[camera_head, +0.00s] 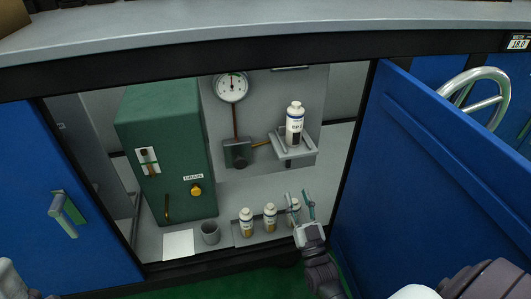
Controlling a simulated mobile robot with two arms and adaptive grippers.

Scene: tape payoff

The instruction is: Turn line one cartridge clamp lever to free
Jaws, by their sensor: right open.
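No part is labelled as the line one cartridge clamp lever, and I cannot tell for certain which it is. A white bottle (295,126), perhaps the cartridge, stands upright on a grey bracket (307,148) on the cabinet's back panel. A thin yellow bar (262,145) runs between the bracket and a dark block (238,154) to its left. My right gripper (301,203) is open and empty at the cabinet opening, below the bracket. Its fingers point up and partly cover a small bottle (293,214) behind them.
A green box (165,120) with a yellow DRAIN knob (196,191) stands left inside. A gauge (232,86) hangs above. Two more bottles (246,221), (270,217) and a grey cup (210,233) stand at the front. An open blue door (430,170) bounds the right side.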

